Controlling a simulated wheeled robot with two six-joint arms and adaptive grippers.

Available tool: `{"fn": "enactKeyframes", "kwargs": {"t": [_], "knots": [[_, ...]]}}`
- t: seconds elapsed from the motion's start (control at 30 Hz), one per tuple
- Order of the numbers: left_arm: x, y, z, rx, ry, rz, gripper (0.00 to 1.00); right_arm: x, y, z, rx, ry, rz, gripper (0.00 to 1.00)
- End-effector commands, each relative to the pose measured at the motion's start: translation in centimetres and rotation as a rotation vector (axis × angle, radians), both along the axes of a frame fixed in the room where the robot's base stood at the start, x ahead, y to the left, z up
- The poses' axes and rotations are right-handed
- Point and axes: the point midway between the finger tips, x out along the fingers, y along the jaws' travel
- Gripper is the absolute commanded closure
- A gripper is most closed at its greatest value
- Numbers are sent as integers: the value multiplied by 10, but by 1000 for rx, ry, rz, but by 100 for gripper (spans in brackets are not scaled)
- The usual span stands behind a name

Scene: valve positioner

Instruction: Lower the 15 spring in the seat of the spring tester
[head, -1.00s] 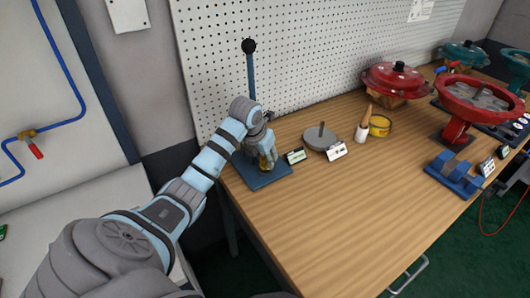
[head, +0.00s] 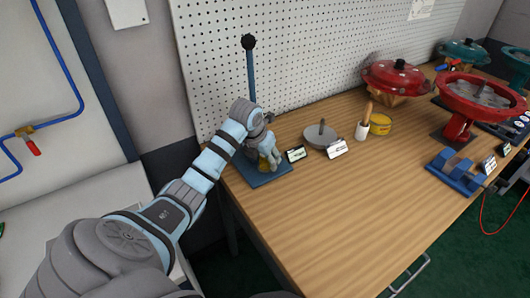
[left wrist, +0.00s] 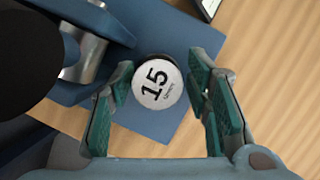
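The 15 spring shows its round white top, marked 15, in the left wrist view (left wrist: 157,82), over the blue base plate of the spring tester (left wrist: 160,122). My left gripper (left wrist: 159,66) is open, with one green-padded finger on each side of the spring. A gap shows beside the right finger; the left finger is close to the spring's edge. In the head view my left gripper (head: 268,152) is low over the tester's base (head: 268,178). The spring's lower end and the seat are hidden. My right gripper is out of view.
The tester's blue post (head: 251,75) with a black knob stands behind my gripper. The bench front is clear.

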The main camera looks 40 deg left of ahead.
Motion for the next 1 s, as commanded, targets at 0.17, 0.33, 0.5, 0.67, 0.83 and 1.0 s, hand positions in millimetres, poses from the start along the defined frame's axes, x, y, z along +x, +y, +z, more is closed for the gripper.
{"fn": "enactKeyframes", "kwargs": {"t": [0.17,0.33,0.5,0.67,0.83,1.0], "knots": [[0,2,1,5,-1,3,48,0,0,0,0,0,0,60],[-1,3,4,7,-2,4,48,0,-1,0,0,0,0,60],[-12,1,33,12,-5,3,48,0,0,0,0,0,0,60],[-28,-4,75,8,-5,1,48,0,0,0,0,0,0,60],[-41,-7,105,5,-5,1,48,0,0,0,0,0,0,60],[-45,-8,111,2,-4,0,48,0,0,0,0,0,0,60]]}}
